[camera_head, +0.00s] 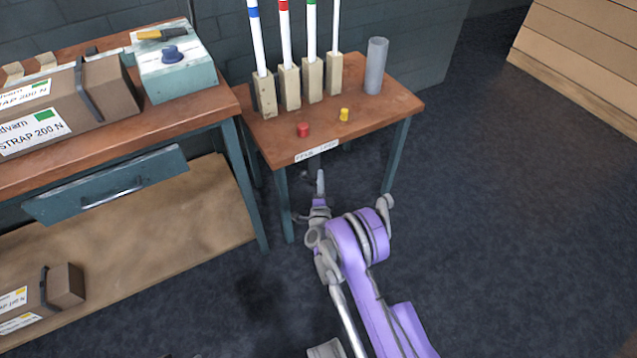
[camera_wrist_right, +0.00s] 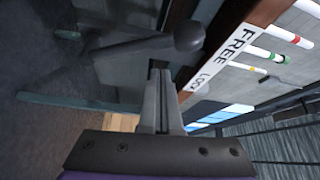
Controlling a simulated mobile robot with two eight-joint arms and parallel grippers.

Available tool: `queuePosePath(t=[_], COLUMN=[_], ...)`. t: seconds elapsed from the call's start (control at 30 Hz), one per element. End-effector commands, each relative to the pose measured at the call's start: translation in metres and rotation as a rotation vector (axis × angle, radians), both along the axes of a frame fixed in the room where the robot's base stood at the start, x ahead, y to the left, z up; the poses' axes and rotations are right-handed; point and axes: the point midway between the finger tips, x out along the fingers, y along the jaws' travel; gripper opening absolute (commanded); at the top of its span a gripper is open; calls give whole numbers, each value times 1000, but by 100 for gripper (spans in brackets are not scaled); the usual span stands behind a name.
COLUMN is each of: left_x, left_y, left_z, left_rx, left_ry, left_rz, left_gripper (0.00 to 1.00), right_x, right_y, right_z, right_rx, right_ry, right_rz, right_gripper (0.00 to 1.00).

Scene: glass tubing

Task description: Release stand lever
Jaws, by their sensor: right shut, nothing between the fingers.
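The stand is a small brown-topped table (camera_head: 385,111) with dark legs. A white label (camera_head: 316,151) on its front edge reads FREE and LOCK in the right wrist view (camera_wrist_right: 225,58). A dark grey lever with a rounded knob (camera_wrist_right: 189,37) shows there below the label, just beyond my fingertips; I cannot tell whether they touch. In the head view the lever is small and unclear under the front edge. My right gripper (camera_head: 320,178) is shut and empty, in front of and below that edge; its fingers also show in the wrist view (camera_wrist_right: 160,92). My left gripper is out of view.
Several tubes with coloured bands stand in wooden blocks on the stand, beside a grey cylinder (camera_head: 376,66), a red peg (camera_head: 303,130) and a yellow peg (camera_head: 344,115). A workbench (camera_head: 120,143) with boxes stands at left. The floor at right is clear.

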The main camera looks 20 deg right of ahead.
Motion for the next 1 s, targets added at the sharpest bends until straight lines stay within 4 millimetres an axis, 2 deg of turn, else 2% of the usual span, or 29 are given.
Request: queuePosePath(t=[0.07, 0.2, 0.37, 0.4, 0.6, 1.0], left_x=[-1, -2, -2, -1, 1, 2], left_y=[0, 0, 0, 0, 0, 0], left_z=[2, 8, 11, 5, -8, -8], left_rx=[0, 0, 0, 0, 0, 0], left_ry=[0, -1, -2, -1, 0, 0], left_rz=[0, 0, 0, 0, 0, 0], left_gripper=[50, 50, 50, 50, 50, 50], right_x=[0, -35, -66, -71, -84, -87], right_y=[-5, 12, 24, 26, 31, 32], right_z=[7, -4, -13, -17, -21, -20], right_rx=[-1, 0, 0, -1, 1, 0], right_ry=[1, -1, 0, 1, 0, 0], right_rz=[1, 3, 3, 2, 0, 0], right_gripper=[0, 0, 0, 0, 0, 0])
